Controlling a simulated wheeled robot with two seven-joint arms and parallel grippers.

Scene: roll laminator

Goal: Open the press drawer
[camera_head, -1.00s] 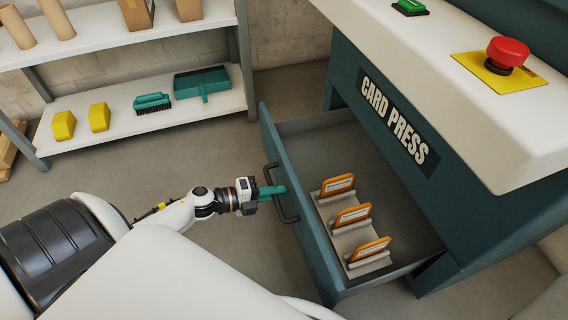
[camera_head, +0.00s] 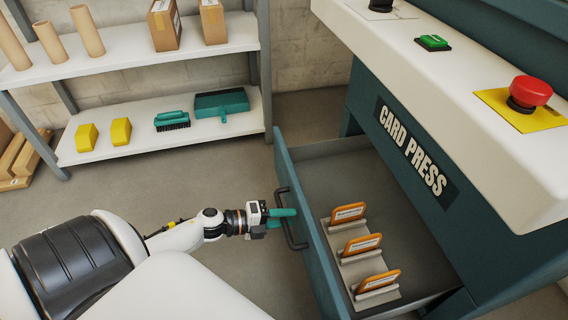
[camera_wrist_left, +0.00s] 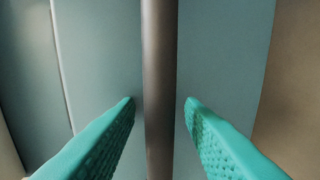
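The press drawer (camera_head: 318,238) is pulled well out of the teal press (camera_head: 452,225), with its inside exposed. Its dark bar handle (camera_head: 288,232) is on the drawer's outer front. My left gripper (camera_head: 286,217), with teal fingers, is at this handle. In the left wrist view the handle (camera_wrist_left: 160,60) runs upright between the two fingers (camera_wrist_left: 160,102). A gap shows on each side of the bar, so the gripper is open around it and apart from it. My right gripper is not in view.
Three orange-framed cards (camera_head: 361,244) stand in a holder inside the drawer. The press's white top carries a red button (camera_head: 530,92) and a green one (camera_head: 432,42). A shelf (camera_head: 150,150) with boxes, tubes and brushes stands at the back left. Floor beside the drawer is clear.

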